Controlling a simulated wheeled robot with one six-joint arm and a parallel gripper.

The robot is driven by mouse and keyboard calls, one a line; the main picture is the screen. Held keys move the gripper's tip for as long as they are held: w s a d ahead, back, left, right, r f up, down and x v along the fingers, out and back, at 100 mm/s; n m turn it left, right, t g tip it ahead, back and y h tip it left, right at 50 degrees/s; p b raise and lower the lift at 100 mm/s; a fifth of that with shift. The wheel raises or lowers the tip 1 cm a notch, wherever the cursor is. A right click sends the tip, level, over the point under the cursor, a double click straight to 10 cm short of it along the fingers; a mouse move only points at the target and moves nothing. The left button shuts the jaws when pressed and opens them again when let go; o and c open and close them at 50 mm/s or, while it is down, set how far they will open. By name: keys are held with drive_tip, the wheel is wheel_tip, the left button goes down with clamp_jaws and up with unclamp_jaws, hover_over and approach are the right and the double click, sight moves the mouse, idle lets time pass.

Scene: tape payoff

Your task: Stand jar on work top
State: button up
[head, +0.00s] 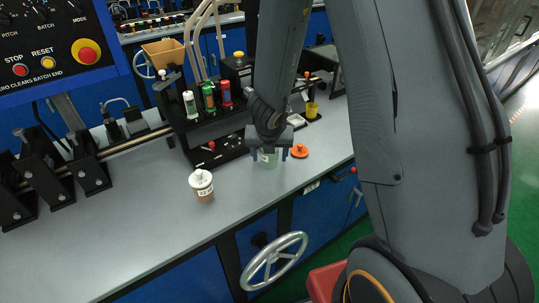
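A pale, see-through greenish jar (267,160) is between the fingers of my gripper (268,150), at the middle of the grey work top (120,235). The fingers lie against its two sides and hide its upper part. The jar looks upright, and its base is at or very near the work top; I cannot tell if it touches.
An orange lid-like disc (299,151) lies just right of the held jar. A black rack (215,120) with white, green and red bottles stands behind. Black clamp stands (85,160) line the left. A handwheel (274,262) is below the front edge. The front left work top is clear.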

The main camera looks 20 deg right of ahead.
drive_tip(key=s+a+r+n+y+p, duration=0.1)
drive_tip(key=s+a+r+n+p, duration=0.15)
drive_tip(key=r+n, duration=0.35)
drive_tip(key=s+a+r+n+p, duration=0.1)
drive_tip(key=s+r+n+p, duration=0.25)
drive_tip(key=r, duration=0.55)
drive_tip(key=s+d+r+n+g, duration=0.1)
drive_tip(key=s+n, duration=0.5)
drive_tip(key=n, duration=0.9)
drive_tip(key=s+d+r+n, duration=0.2)
drive_tip(key=s+r+n, duration=0.2)
drive_tip(key=n, duration=1.1)
drive_tip(key=shift+s+d+r+g+p, duration=0.2)
drive_tip(key=shift+s+g+p, duration=0.2)
drive_tip(key=shift+s, duration=0.5)
drive_tip(key=shift+f, duration=0.1)
